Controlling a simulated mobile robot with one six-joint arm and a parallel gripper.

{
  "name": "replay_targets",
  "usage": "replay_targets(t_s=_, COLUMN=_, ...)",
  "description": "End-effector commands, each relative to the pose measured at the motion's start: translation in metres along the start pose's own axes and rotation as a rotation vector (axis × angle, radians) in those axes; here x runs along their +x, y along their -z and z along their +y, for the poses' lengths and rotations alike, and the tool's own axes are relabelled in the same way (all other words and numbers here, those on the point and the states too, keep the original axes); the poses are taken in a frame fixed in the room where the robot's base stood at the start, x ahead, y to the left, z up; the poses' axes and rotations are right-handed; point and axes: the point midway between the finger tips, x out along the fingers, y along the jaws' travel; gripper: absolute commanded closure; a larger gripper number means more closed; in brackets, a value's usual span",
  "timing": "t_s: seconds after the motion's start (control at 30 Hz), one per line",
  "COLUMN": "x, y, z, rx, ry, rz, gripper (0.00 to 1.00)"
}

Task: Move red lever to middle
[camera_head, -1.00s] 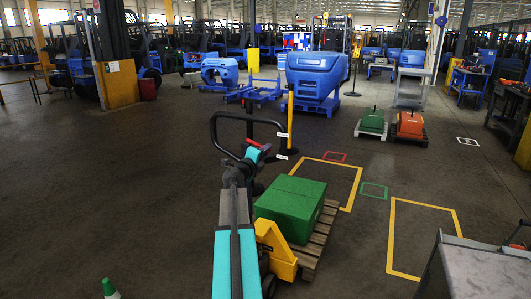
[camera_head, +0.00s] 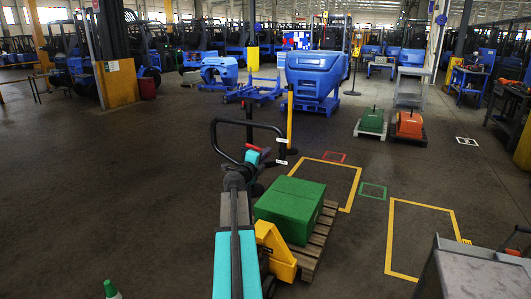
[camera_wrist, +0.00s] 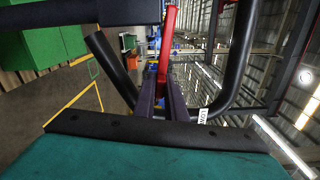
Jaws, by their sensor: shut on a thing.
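The red lever (camera_head: 254,147) sits at the head of a pallet jack's black loop handle (camera_head: 214,140). In the wrist view the red lever (camera_wrist: 168,40) rises in the middle between the dark handle tubes. My gripper (camera_head: 265,155) is at the lever, inside the loop. In the wrist view its dark purple fingers (camera_wrist: 166,95) are closed about the lever's lower part, which they partly hide. A small white label (camera_wrist: 202,116) shows on the right tube; its text is hard to read.
A green block (camera_head: 290,205) rests on a wooden pallet (camera_head: 322,225) beside the yellow jack body (camera_head: 275,250). Yellow floor outlines (camera_head: 420,203) lie to the right. A green-tipped cone (camera_head: 110,288) stands at lower left. The floor at left is open.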

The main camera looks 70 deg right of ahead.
Motion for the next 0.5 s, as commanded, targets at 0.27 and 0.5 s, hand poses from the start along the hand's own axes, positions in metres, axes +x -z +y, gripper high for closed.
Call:
replay_targets(t_s=0.27, x=0.0, y=-0.001, z=-0.011, rx=-0.071, ry=0.0, rz=-0.001, gripper=1.0)
replay_targets(t_s=0.5, x=0.0, y=-0.002, z=-0.015, rx=-0.134, ry=-0.001, rz=-0.001, gripper=1.0)
